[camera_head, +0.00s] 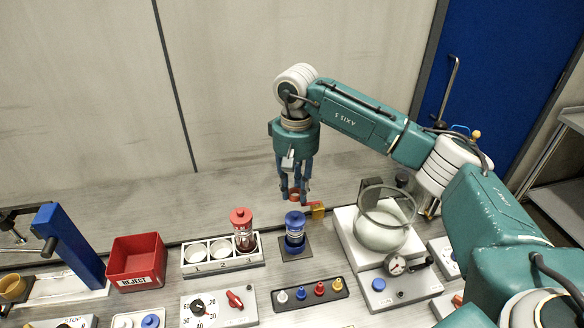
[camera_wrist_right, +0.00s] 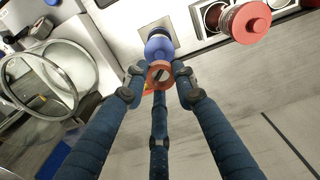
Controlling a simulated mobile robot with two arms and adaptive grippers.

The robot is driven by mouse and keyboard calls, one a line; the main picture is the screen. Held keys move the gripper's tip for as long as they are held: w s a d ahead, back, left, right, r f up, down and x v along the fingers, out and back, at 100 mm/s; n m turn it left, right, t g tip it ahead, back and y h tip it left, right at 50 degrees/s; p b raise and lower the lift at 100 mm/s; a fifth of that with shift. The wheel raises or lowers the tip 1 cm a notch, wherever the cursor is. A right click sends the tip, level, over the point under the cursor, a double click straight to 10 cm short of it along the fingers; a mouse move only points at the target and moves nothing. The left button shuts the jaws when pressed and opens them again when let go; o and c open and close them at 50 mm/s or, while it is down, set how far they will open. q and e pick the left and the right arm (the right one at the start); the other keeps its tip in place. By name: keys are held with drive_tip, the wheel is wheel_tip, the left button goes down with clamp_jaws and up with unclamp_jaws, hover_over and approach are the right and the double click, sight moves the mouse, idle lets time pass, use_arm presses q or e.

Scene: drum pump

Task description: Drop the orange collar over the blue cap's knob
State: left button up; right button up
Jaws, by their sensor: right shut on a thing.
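My right gripper (camera_head: 294,189) points down, its blue fingers shut on the small orange collar (camera_head: 294,196). In the right wrist view the collar (camera_wrist_right: 160,72) is a ring between the fingertips (camera_wrist_right: 157,80). The blue cap (camera_head: 295,217) with its knob tops a jar on a dark square base, just below the gripper in the head view. In the right wrist view the blue cap (camera_wrist_right: 158,46) lies just beyond the collar, which partly overlaps it. The collar looks held above and apart from the cap; the exact gap is unclear. My left gripper is out of view.
A red-capped jar (camera_head: 242,230) stands in the white rack (camera_head: 258,257) to the left. A yellow padlock-like piece (camera_head: 317,211) is close by on the right. A glass vessel (camera_head: 384,222) stands further right. A red reject bin (camera_head: 136,261) is at left.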

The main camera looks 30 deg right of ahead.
sight(296, 214)
drive_tip(key=shift+s+a+f+b, duration=0.1)
drive_tip(key=shift+s+f+b, duration=0.25)
drive_tip(key=shift+s+f, duration=0.05)
drive_tip(key=shift+w+f+b, duration=0.15)
drive_tip(key=shift+f+b, duration=0.6)
drive_tip(key=shift+f, duration=0.95)
drive_tip(key=shift+f+b, duration=0.45)
drive_tip(key=shift+b, duration=0.05)
drive_tip(key=shift+b, duration=0.35)
drive_tip(key=shift+f+b, duration=1.15)
drive_tip(key=shift+b, duration=0.2)
idle(1.5)
idle(0.4)
drive_tip(key=o, duration=1.2)
